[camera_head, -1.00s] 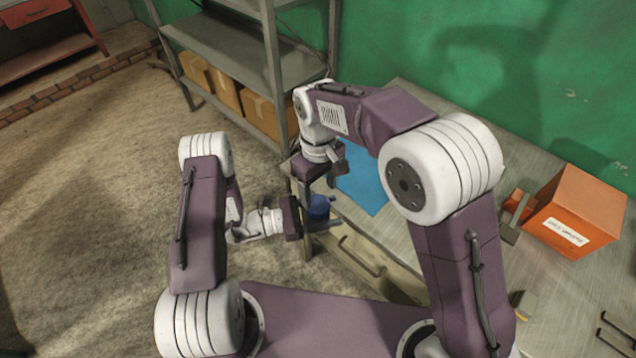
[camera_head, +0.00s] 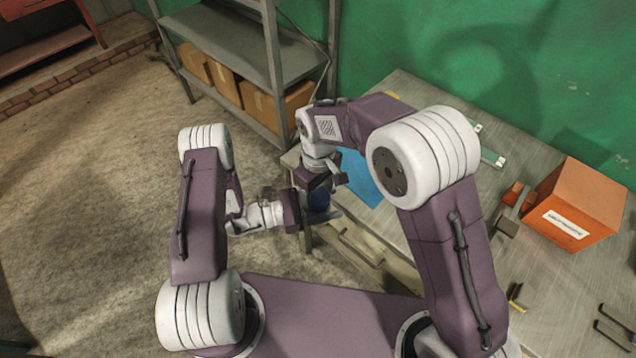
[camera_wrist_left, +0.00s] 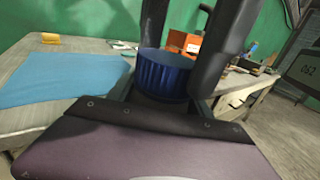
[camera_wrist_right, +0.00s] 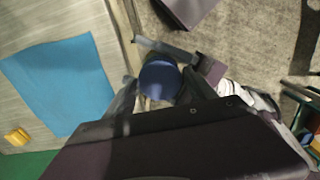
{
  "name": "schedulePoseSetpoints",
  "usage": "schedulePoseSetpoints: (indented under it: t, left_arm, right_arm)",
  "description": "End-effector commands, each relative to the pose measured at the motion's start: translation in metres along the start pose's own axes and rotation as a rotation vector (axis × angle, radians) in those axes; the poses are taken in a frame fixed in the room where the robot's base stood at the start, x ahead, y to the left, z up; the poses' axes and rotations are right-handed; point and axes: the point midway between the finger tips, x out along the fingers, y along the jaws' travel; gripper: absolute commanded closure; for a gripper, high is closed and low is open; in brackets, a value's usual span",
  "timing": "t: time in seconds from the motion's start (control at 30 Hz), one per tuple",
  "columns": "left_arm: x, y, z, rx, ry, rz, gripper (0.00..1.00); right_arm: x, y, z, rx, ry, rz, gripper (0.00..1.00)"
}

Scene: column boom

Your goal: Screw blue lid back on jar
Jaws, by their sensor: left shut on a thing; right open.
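The blue ribbed lid (camera_wrist_left: 163,75) sits at the top of the jar, between my grippers in the left wrist view. It also shows from above in the right wrist view (camera_wrist_right: 160,80) and partly in the head view (camera_head: 320,201). My left gripper (camera_head: 318,217) is shut on the jar from the side, just below the lid. The jar's body is mostly hidden by the fingers. My right gripper (camera_wrist_right: 160,92) points down from above and is open, with its fingers on either side of the lid. I cannot tell whether the lid is seated straight.
A workbench (camera_head: 440,110) is beside the grippers, with a blue mat (camera_head: 360,178) near its corner. An orange box (camera_head: 575,210) and small tools lie farther right. A grey shelf (camera_head: 230,50) with cardboard boxes (camera_head: 270,105) stands behind. The floor at left is clear.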

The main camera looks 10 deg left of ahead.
Motion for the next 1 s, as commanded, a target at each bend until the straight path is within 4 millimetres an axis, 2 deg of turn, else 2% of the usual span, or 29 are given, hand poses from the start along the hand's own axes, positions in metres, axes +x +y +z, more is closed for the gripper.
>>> schedulePoseSetpoints:
  t: [0.13, 0.37, 0.4, 0.6, 0.77, 0.8, 0.9, 1.0]
  left_arm:
    - [0.0, 0.0001, 0.0006, 0.0, -0.001, 0.0, 1.0]
    - [0.0, 0.0001, 0.0006, 0.0, -0.001, 0.0, 1.0]
    - [0.0, 0.0001, 0.0006, 0.0, -0.001, 0.0, 1.0]
    - [0.0, 0.0001, 0.0006, 0.0, -0.001, 0.0, 1.0]
    - [0.0, 0.0, 0.0006, 0.0, -0.001, 0.0, 1.0]
    - [0.0, 0.0, 0.0006, 0.0, -0.001, 0.0, 1.0]
    - [0.0, 0.0, 0.0005, 0.0, -0.001, 0.0, 1.0]
    - [0.0, 0.0001, 0.0005, 0.0, -0.001, 0.0, 1.0]
  right_arm:
    - [0.0068, 0.0, -0.0001, 0.0, 0.001, 0.0, 0.36]
    - [0.0073, 0.0, -0.0002, 0.0, 0.001, 0.0, 0.36]
    - [0.0073, 0.0, -0.0002, 0.0, 0.001, 0.0, 0.41]
    - [0.0072, 0.0001, -0.0002, 0.0, 0.001, 0.0, 0.93]
    - [0.0071, 0.0002, -0.0002, 0.01, 0.001, 0.001, 0.93]
    - [0.0071, 0.0002, -0.0002, 0.01, 0.001, 0.001, 0.42]
    - [0.0071, 0.0002, -0.0002, 0.01, 0.001, 0.001, 0.19]
    - [0.0071, 0.0, -0.0003, 0.01, 0.002, 0.0, 0.19]
